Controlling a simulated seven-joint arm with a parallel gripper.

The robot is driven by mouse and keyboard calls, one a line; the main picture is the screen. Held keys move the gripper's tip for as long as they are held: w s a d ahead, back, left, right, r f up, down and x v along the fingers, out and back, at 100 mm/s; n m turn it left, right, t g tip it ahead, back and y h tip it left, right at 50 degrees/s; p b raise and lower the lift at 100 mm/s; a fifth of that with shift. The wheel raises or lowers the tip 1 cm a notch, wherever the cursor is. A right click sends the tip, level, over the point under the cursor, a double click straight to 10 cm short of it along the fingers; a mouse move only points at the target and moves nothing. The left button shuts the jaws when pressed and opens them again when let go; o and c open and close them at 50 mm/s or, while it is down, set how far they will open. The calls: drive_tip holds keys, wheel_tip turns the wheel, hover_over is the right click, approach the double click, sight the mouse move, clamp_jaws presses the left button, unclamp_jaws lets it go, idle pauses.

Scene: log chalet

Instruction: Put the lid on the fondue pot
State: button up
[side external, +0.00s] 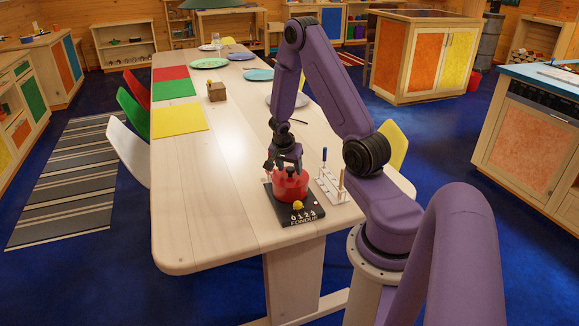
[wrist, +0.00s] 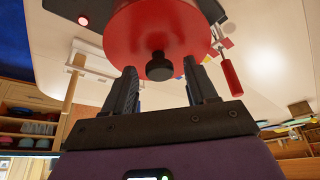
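The red fondue pot (side external: 289,190) stands on its black base marked FONDUE (side external: 303,219), near the front end of the table. A red lid (wrist: 140,38) with a black knob (wrist: 158,66) fills the upper middle of the wrist view. In the side view, lid and pot read as one red shape, so the lid appears to be on the pot; the seam is hard to make out. My gripper (side external: 284,163) is just above it. In the wrist view its fingers (wrist: 160,72) are apart, with the knob between them and gaps on both sides.
A white rack (side external: 331,186) with upright handled sticks stands close right of the pot. A red handle (wrist: 230,75) shows right of the lid in the wrist view. A wooden block (side external: 216,91), coloured mats and plates lie farther back. The table's left front is clear.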

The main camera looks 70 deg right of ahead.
drive_tip(key=shift+r, duration=0.1)
drive_tip(key=v, duration=1.2)
drive_tip(key=w+a+r+n+t, duration=0.2)
drive_tip(key=w+a+n+t, duration=0.15)
drive_tip(key=w, duration=0.25)
drive_tip(key=w+a+r+n+t+y, duration=0.1)
drive_tip(key=a+r+n+y, duration=0.2)
drive_tip(key=a, duration=0.5)
drive_tip(key=w+a+r+n+t+y, duration=0.15)
drive_tip(key=a+n, duration=0.25)
drive_tip(key=a, duration=0.4)
drive_tip(key=w+a+r+n+t+y, duration=0.1)
drive_tip(key=a+r+n+t+y, duration=0.2)
drive_tip(key=a, duration=0.5)
drive_tip(key=s+a+f+n+g+y, duration=0.1)
drive_tip(key=s+a+n+g+y, duration=0.2)
drive_tip(key=s+a+n+g, duration=0.9)
drive_tip(key=s+d+n+t+h, duration=0.1)
drive_tip(key=s+d, duration=0.1)
drive_tip(key=s, duration=0.3)
drive_tip(key=s+d+f+n+t+h, duration=0.1)
drive_tip(key=s+d+n+h, duration=0.1)
drive_tip(key=s, duration=0.3)
drive_tip(key=s+d+n+t+h, duration=0.1)
drive_tip(key=s+d+h, duration=0.1)
drive_tip(key=s, duration=0.4)
drive_tip(key=shift+d+f+n, duration=0.2)
drive_tip(key=shift+d+n, duration=0.15)
drive_tip(key=shift+d, duration=0.45)
